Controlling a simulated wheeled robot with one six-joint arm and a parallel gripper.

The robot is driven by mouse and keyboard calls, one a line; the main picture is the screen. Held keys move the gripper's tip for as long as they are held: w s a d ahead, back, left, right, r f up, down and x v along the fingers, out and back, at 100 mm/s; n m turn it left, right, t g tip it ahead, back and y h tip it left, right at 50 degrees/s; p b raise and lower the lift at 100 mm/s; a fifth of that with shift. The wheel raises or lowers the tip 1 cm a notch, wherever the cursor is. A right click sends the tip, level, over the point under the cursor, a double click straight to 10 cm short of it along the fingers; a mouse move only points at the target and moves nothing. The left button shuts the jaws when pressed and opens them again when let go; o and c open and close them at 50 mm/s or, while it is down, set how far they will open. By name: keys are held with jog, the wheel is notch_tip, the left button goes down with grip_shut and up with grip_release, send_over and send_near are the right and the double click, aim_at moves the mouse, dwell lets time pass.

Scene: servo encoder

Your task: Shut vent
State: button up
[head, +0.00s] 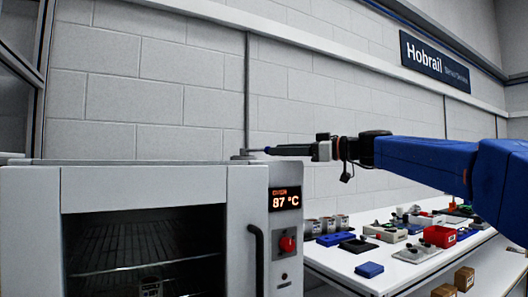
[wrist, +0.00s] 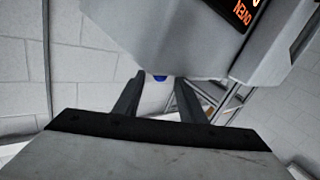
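The grey oven (head: 150,185) stands at the left in the head view, its display reading 87 °C. A small grey fitting (head: 243,156), perhaps the vent, sits on its top right edge; its open or shut position cannot be told. My gripper (head: 276,151) is level just above the oven's top right corner, pointing left at a small blue tip (head: 267,150). In the wrist view my gripper's fingers (wrist: 160,88) are apart, with a blue rounded piece (wrist: 160,77) showing between their tips. Contact cannot be told. The oven's panel (wrist: 190,40) fills the upper middle there.
The oven has a dark vertical handle (head: 256,258) and a red knob (head: 287,244). A white bench (head: 400,270) at the right carries blue, red and grey parts and several small cans. A block wall (head: 150,100) stands behind.

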aim_at(264, 150)
jog(key=shift+x, duration=3.15)
jog(key=shift+c, duration=0.6)
grip_shut()
